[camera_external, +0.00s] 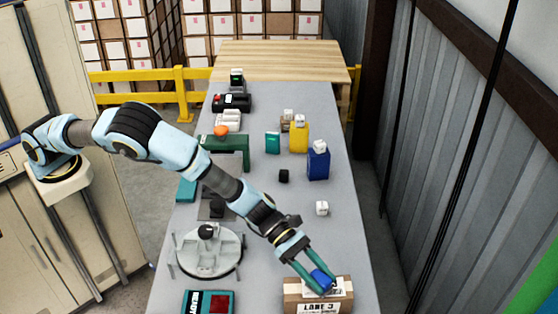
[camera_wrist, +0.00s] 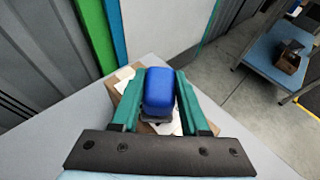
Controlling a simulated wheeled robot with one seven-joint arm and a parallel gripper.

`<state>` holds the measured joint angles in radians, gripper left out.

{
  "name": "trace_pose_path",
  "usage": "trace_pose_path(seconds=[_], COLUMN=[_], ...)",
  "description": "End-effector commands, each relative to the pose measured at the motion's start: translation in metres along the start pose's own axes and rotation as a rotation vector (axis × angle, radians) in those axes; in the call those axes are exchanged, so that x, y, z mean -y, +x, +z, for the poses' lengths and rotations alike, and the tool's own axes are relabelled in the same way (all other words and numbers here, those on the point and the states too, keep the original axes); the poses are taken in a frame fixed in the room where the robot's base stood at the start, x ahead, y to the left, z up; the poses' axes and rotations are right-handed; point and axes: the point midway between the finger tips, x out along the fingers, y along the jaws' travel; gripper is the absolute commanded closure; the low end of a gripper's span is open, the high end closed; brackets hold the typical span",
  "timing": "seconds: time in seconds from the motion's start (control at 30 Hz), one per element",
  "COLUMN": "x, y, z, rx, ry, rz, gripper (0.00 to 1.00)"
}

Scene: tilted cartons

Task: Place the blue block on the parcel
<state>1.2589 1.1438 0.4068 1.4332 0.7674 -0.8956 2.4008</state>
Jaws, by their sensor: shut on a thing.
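The blue block (camera_wrist: 159,91) is between the two green fingers of my gripper (camera_wrist: 157,100), which is shut on it. In the external view the blue block (camera_external: 322,279) is at the fingertips of my gripper (camera_external: 319,282), over the top of the parcel (camera_external: 318,304). The parcel is a brown carton with a white label reading "LANE 3", at the table's near right. In the wrist view part of the parcel (camera_wrist: 122,84) shows behind the block and fingers. I cannot tell whether the block touches the parcel's top.
Further back stand a blue container (camera_external: 318,165), a yellow container (camera_external: 298,137) and a green bridge-shaped stand (camera_external: 228,146).

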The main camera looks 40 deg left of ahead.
Motion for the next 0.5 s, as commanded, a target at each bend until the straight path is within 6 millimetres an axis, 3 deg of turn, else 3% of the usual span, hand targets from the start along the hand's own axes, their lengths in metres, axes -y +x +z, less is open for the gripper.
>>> trace_pose_path(seconds=[0.03,0.27,0.5], x=[0.0001,0.0001,0.0], y=[0.0002,0.0,-0.0001], z=[-0.0004,-0.0001,0.0003], rx=[0.0,0.0,0.0], ry=[0.0,0.0,0.0], rz=[0.0,0.0,0.0], gripper=[0.52,0.26,0.26])
